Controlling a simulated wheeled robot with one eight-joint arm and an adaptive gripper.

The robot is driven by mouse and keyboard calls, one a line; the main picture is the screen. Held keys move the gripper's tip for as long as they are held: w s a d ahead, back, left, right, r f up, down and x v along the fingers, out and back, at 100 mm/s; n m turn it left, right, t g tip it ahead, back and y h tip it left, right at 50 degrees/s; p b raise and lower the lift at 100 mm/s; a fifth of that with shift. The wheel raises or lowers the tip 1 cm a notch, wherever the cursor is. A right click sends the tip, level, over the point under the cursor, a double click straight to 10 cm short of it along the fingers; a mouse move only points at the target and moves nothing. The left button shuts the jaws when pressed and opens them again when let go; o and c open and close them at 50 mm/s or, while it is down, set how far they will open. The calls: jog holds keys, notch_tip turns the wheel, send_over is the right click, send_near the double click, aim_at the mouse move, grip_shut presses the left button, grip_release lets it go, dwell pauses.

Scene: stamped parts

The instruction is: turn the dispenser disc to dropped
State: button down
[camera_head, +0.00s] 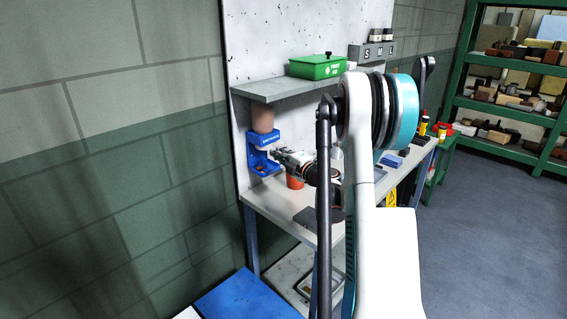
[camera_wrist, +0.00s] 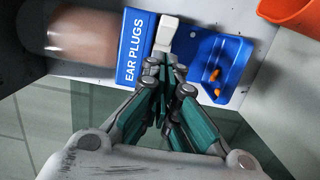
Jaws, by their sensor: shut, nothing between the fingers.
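The blue ear plug dispenser (camera_head: 263,140) hangs on the wall panel under the grey shelf, with a brownish see-through container above its blue body. In the wrist view its blue label band (camera_wrist: 137,48) reads "EAR PLUGS". A cream disc or tab (camera_wrist: 166,33) shows edge-on between the band and the blue catch tray (camera_wrist: 236,52). Orange plugs (camera_wrist: 214,82) lie at the tray. My gripper (camera_wrist: 165,68) is shut and empty, its fingertips right at the cream piece's near end; I cannot tell whether they touch. In the head view my gripper (camera_head: 277,155) reaches the dispenser from the right.
The grey shelf (camera_head: 270,87) carries a green box (camera_head: 317,67) above the dispenser. An orange-red cup (camera_head: 295,181) stands on the workbench (camera_head: 276,205) close under my gripper; an orange container edge (camera_wrist: 293,14) shows in the wrist view. My arm hides part of the bench.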

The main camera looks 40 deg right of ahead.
aim_at(274, 145)
jog(key=shift+w+d, duration=0.65)
jog(key=shift+d, duration=0.1)
jog(key=shift+w+d+r, duration=0.15)
jog(key=shift+w+d, duration=0.1)
jog(key=shift+d, duration=0.35)
jog(key=shift+a+b, duration=0.1)
jog(key=shift+b, duration=0.2)
